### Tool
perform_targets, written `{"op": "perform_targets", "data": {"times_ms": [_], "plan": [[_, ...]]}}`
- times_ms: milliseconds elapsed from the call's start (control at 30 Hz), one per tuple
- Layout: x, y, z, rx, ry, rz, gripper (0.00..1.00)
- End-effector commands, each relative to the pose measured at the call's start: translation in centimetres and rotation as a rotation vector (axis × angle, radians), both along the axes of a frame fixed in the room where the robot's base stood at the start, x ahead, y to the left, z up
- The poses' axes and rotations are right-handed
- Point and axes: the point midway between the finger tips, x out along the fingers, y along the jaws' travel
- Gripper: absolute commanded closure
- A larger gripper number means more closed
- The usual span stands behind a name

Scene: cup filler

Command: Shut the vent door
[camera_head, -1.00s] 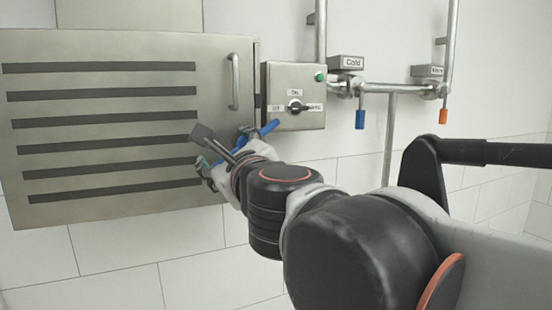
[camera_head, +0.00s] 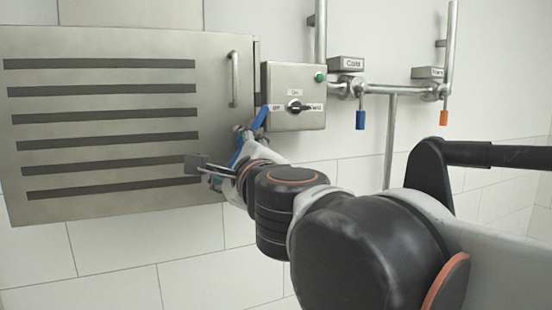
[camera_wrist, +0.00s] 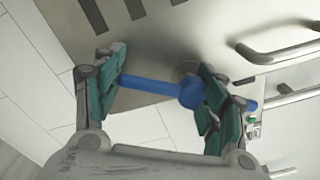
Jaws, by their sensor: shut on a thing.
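The vent door (camera_head: 110,105) is a steel panel with several dark slots, on the left of the head view. A vertical bar handle (camera_head: 234,80) is near its right edge. A blue lever (camera_head: 259,119) sits at its lower right, slanting steeply up to the right; in the wrist view the lever (camera_wrist: 150,86) runs across between my fingers. My gripper (camera_wrist: 160,77) is shut on the lever, with teal finger pads at both sides of it. My gripper (camera_head: 240,145) partly hides the lever and the door's lower right corner. The door's right edge shows a narrow dark gap.
A switch box (camera_head: 293,97) with a knob and green button stands close to the right of the door. Pipes with a blue-handled valve (camera_head: 360,119) and an orange-handled valve (camera_head: 443,117) are farther right. Tiled wall below is clear.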

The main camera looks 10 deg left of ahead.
Motion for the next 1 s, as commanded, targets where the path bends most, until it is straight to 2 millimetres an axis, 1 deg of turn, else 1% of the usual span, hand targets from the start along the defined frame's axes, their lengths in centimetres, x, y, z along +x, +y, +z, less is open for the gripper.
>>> {"op": "perform_targets", "data": {"times_ms": [267, 467, 700, 733, 800, 1000], "plan": [[0.0, 0.0, 0.0, 0.001, 0.000, 0.000, 0.78], [1.0, 0.4, -0.1, 0.002, 0.001, -0.002, 0.77], [1.0, 0.4, 0.0, 0.001, 0.001, -0.001, 0.77], [1.0, 0.4, 0.0, 0.001, 0.001, -0.001, 0.28], [1.0, 0.4, 0.0, 0.002, 0.001, 0.000, 0.13], [1.0, 0.5, 0.0, 0.002, 0.001, 0.000, 0.13]]}}
